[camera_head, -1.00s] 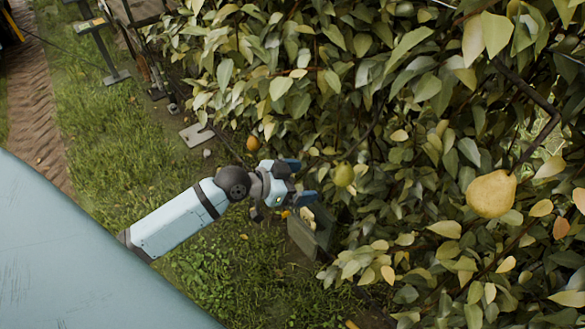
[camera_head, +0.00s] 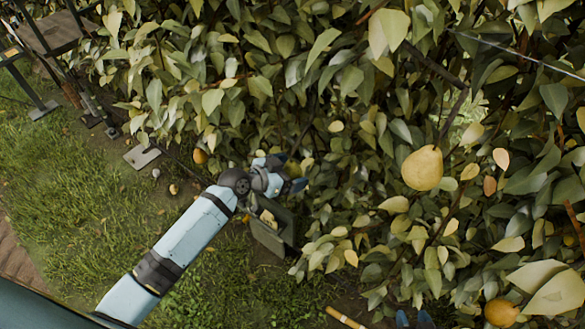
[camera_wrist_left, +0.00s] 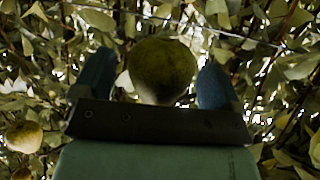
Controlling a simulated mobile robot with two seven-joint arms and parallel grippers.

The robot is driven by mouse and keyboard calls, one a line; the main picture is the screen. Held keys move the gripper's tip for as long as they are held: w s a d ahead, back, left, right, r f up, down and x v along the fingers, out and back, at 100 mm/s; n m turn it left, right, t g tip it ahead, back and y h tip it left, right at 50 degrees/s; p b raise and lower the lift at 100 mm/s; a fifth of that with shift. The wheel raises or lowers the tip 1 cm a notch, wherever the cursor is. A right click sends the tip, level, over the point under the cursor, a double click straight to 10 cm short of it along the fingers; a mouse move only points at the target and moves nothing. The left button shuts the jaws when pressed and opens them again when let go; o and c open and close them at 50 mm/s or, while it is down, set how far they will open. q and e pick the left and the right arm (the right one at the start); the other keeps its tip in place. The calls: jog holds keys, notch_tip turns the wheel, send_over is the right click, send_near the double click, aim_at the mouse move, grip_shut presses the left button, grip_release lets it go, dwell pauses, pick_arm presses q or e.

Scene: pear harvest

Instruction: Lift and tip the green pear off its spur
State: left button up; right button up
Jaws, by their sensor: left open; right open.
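The green pear (camera_wrist_left: 163,70) hangs between the two blue fingers of my left gripper (camera_wrist_left: 158,82) in the left wrist view. The fingers stand open on either side of it, with a small gap visible at each side. In the head view my left gripper (camera_head: 290,172) reaches into the edge of the foliage, and the pear there is mostly hidden by the gripper and leaves. The spur cannot be made out clearly. Blue fingertips of my right gripper (camera_head: 413,319) show at the bottom edge of the head view, apart and empty.
A large yellow pear (camera_head: 422,168) hangs to the right, and another (camera_head: 501,312) at the lower right. A small orange fruit (camera_head: 200,156) is left of my gripper. Dense leaves and branches fill the right. Grass is open at left.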

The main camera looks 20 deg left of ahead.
pick_arm(q)
jog(key=shift+w+d+f, duration=0.2)
jog(key=shift+w+d, duration=0.15)
jog(key=c, duration=1.1)
jog(key=shift+o, duration=0.2)
jog(key=shift+s+r+p, duration=0.1)
jog(key=shift+r+p, duration=0.05)
jog(key=shift+p, duration=0.5)
jog(key=shift+s+n+g+p, duration=0.3)
jog(key=shift+n+g+p, duration=0.15)
jog(key=shift+p, duration=0.3)
jog(key=shift+d, duration=0.1)
jog(key=shift+s, duration=0.1)
